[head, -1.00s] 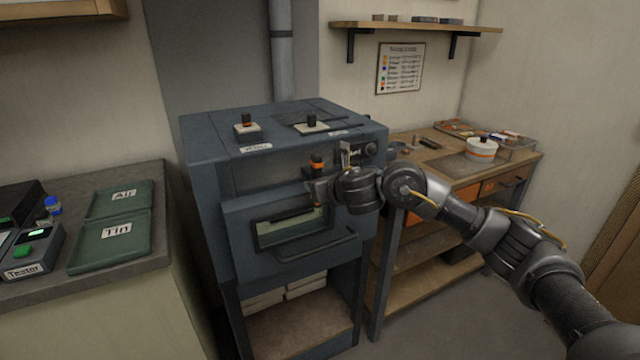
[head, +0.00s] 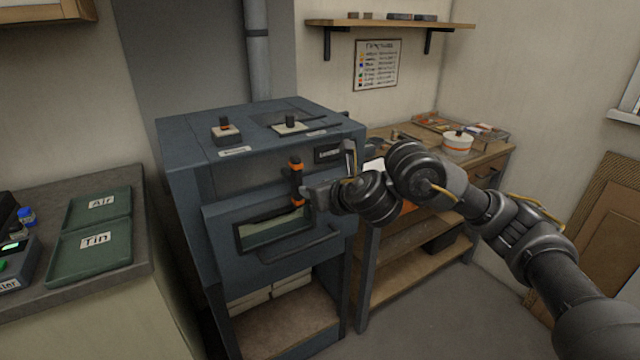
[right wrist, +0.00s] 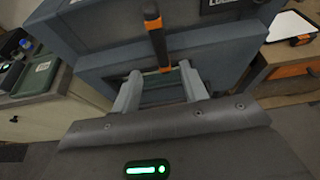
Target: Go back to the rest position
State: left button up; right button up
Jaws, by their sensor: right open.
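My right gripper (head: 328,178) is in front of the upper front of the blue-grey kiln (head: 190,160). In the right wrist view my right gripper (right wrist: 160,82) has its two fingers apart, with nothing held between them. A black handle with orange bands (head: 297,182) stands upright on the kiln's front, close beyond the fingers; it also shows in the right wrist view (right wrist: 156,35). I cannot tell whether the fingers touch it. My left gripper is not in view.
At the left a counter (head: 115,288) holds green trays marked Air and Tin (head: 68,257) and a tester. A wooden workbench (head: 490,155) with a white round pot (head: 457,147) stands right of the kiln. A shelf (head: 380,24) hangs above. Floor is clear at the lower right.

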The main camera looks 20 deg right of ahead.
jog(key=shift+s+d+r, duration=0.1)
jog(key=shift+s+r, duration=0.05)
jog(key=shift+s, duration=0.2)
